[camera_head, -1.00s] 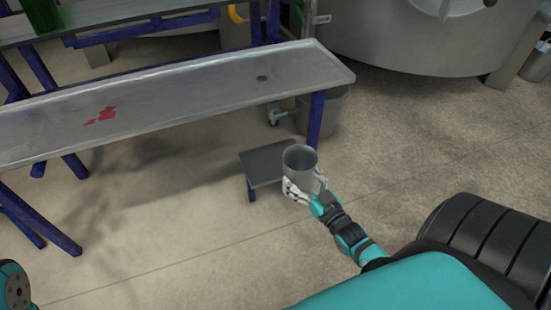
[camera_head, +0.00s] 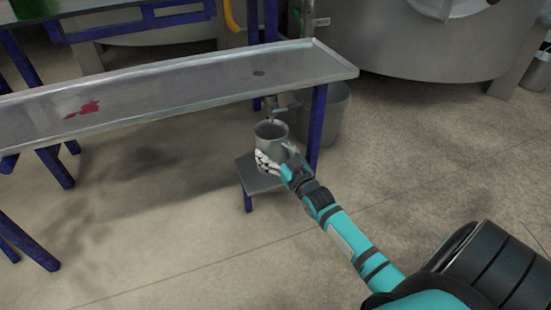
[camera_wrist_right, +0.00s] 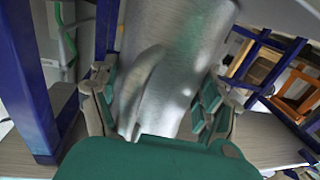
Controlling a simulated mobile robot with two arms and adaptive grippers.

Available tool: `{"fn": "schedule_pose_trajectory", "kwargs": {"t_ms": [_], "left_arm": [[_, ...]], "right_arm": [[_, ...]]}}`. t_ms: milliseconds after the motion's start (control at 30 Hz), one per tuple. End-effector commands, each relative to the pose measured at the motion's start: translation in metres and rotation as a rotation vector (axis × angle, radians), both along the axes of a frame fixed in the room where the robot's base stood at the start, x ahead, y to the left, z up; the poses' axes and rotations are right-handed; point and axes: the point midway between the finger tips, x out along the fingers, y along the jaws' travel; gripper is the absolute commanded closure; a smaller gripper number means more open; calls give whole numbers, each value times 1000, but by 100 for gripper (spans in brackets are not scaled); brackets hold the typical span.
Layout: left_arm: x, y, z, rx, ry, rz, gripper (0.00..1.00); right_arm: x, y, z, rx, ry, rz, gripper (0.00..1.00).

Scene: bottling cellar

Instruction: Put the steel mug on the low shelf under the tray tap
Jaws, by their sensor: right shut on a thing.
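The steel mug (camera_head: 271,141) is upright in my right gripper (camera_head: 272,160), which is shut around it. In the right wrist view the mug (camera_wrist_right: 170,65) fills the space between the fingers of the gripper (camera_wrist_right: 158,105), with its handle facing the camera. The low shelf (camera_head: 250,178) is a small grey plate beneath the tray's right end; the mug appears over it in the head view, and I cannot tell the exact height gap. The tray tap (camera_head: 280,106) hangs under the tray (camera_head: 200,90), just behind and above the mug's rim. My left gripper is not in view.
A blue table leg (camera_head: 317,125) stands close to the right of the mug and shelf. A grey bucket (camera_head: 335,112) stands behind that leg. A large steel tank (camera_head: 440,45) is at the back right. The floor in front is clear.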

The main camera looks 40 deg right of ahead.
Motion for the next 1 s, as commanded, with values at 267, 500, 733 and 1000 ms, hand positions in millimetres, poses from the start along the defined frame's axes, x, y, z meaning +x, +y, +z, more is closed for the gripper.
{"fn": "schedule_pose_trajectory", "kwargs": {"t_ms": [267,500,733,1000], "left_arm": [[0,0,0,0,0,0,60],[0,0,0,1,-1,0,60],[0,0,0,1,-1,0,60],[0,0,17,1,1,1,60]], "right_arm": [[0,0,2,-1,-4,0,66],[0,0,-2,-1,0,0,1],[0,0,-1,-1,-1,0,0],[-22,2,4,0,4,0,0]]}}
